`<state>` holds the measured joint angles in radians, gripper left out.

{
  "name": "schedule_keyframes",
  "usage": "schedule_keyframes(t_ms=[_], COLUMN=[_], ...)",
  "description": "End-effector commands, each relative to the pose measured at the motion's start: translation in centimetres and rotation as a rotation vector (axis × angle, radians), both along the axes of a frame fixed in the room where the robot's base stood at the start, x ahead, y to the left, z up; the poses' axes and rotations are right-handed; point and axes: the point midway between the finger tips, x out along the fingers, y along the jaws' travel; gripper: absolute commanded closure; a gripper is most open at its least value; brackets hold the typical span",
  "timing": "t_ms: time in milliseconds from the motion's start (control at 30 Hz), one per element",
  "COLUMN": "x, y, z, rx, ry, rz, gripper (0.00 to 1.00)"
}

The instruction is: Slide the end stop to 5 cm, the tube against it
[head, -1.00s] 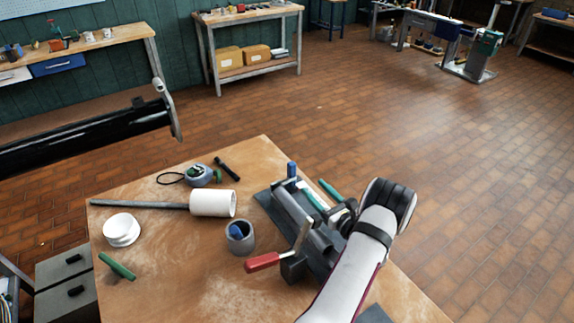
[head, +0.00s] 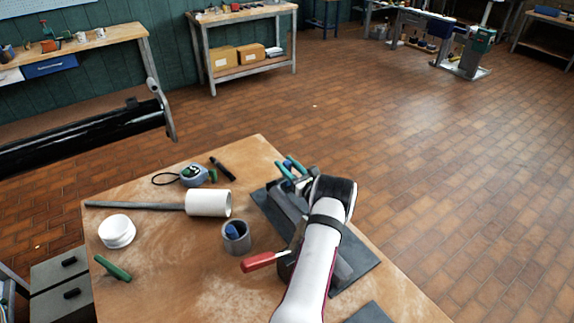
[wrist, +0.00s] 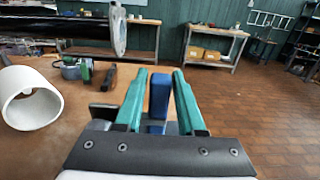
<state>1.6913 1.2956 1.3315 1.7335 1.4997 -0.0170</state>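My gripper (head: 288,166), with teal fingers, is at the far end of the grey fixture (head: 344,270) on the bench. In the wrist view my gripper (wrist: 159,72) is open, its fingers on either side of an upright blue block (wrist: 159,95), probably the end stop's grip. Narrow gaps seem to show beside the block; contact is not clear. My arm hides much of the fixture, any scale, and any tube lying in it. A white tube (head: 208,203) lies on the bench by a grey rod (head: 135,206); it also shows in the wrist view (wrist: 32,98).
A red-handled clamp (head: 262,261) stands at the fixture's near left side. A grey cup (head: 237,238), white discs (head: 117,231), a green tool (head: 113,268), a tape measure (head: 194,175) and a black marker (head: 222,168) are on the bench. Its front middle is clear.

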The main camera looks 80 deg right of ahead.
Motion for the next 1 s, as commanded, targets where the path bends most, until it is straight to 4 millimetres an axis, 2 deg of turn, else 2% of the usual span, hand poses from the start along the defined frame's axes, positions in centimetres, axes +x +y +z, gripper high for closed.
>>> schedule_keyframes(t_ms=[33, 200, 1000], x=[-0.01, 0.0, 0.08], y=[0.01, 0.01, 0.06], z=[0.0, 0.0, 0.0], rx=[0.0, 0.0, 0.0], ry=[0.0, 0.0, 0.0], rz=[0.0, 0.0, 0.003], gripper=[0.72, 1.0, 1.0])
